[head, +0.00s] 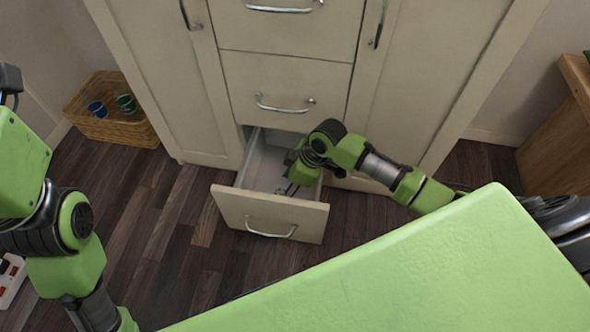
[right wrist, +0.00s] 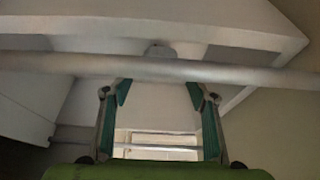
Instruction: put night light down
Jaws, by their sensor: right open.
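My right gripper (head: 288,188) reaches down into the open bottom drawer (head: 268,214), with its fingers low inside the drawer. In the right wrist view the two fingers (right wrist: 160,108) stand apart, open. A pale, smooth shape with a small rounded top (right wrist: 160,51) shows between and beyond them; it may be the night light, but I cannot tell it surely from the drawer's pale inside. In the head view no night light can be made out, as my right wrist covers part of the drawer. My left arm comes in at the left; its gripper is out of view.
A grey bar (right wrist: 240,77) crosses the right wrist view. Closed drawers (head: 285,90) are above the open one, with cabinet doors (head: 165,75) beside them. A wicker basket (head: 118,128) with cups stands on the floor at left. The floor before the drawer is clear.

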